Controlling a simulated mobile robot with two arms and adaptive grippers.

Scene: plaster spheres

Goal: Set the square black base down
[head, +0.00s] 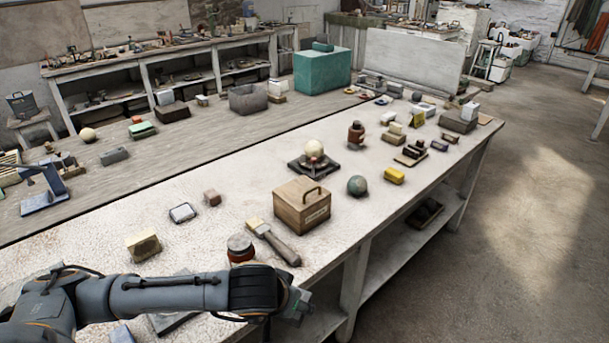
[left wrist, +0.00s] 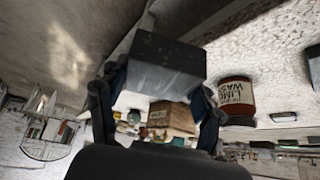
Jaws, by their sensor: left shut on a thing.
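My left gripper (head: 298,306) is at the near front edge of the long white table (head: 110,225), at the bottom of the head view. In the left wrist view the gripper (left wrist: 157,95) is shut on the square black base (left wrist: 165,62), a dark block with flat faces held between the two fingers. The base cannot be made out clearly in the head view. A cream sphere (head: 314,148) sits on a dark square stand (head: 296,169) mid-table. A grey-green sphere (head: 357,186) stands to its right. My right gripper is not in view.
A lime wash jar (left wrist: 237,92) is close to the gripper; it also shows in the head view (head: 240,247).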

